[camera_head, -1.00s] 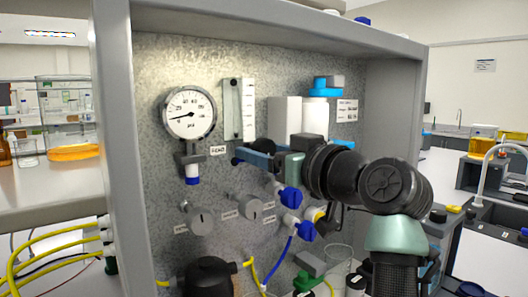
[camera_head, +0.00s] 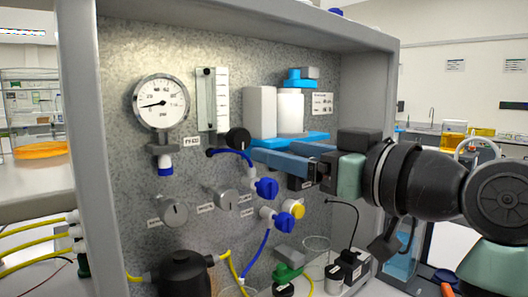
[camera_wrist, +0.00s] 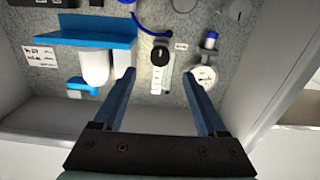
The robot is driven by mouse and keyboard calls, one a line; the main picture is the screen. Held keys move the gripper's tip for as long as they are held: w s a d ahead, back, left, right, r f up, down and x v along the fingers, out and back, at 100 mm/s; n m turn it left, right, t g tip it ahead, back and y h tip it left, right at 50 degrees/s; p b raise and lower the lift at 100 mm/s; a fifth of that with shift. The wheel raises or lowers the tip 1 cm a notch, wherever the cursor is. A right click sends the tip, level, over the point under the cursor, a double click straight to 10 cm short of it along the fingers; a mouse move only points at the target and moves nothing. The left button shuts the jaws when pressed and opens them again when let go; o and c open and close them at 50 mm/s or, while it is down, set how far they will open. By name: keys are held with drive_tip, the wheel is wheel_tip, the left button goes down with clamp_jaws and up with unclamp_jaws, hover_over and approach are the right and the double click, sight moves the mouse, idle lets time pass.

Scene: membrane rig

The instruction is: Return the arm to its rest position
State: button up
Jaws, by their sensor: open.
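My gripper (camera_head: 285,155) is in front of the rig's speckled panel (camera_head: 225,165), reaching in from the right of the head view. Its two blue fingers are apart with nothing between them. In the wrist view, my gripper (camera_wrist: 163,100) also shows both fingers spread, pointing at the panel. A flowmeter (camera_wrist: 161,70) shows between the fingers there, farther off on the panel. The pressure gauge (camera_head: 161,103) is at the panel's upper left. White filter housings (camera_head: 290,112) on a blue bracket stand behind and above the fingers.
Blue valves (camera_head: 266,188) and grey knobs (camera_head: 174,212) stick out below the fingers. A black pump (camera_head: 185,272) and small bottles (camera_head: 350,265) stand at the bottom. The grey frame (camera_head: 82,150) encloses the panel. A bench with a sink lies to the right.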

drive_tip(key=shift+v, duration=0.8)
drive_tip(key=a+r+m+t+h+p, duration=0.4)
drive_tip(key=a+r+t+h+p, duration=0.15)
drive_tip(key=r, duration=0.35)
drive_tip(key=s+a+r+m+t+h+p, duration=0.2)
drive_tip(key=s+r+m+t+h+p, duration=0.1)
drive_tip(key=s+r+t, duration=0.4)
drive_tip(key=s+r+h+p, duration=0.1)
drive_tip(key=s+r+h, duration=0.1)
drive_tip(key=s, duration=0.4)
drive_tip(key=shift+s+r+p, duration=0.4)
drive_tip(key=shift+r, duration=0.05)
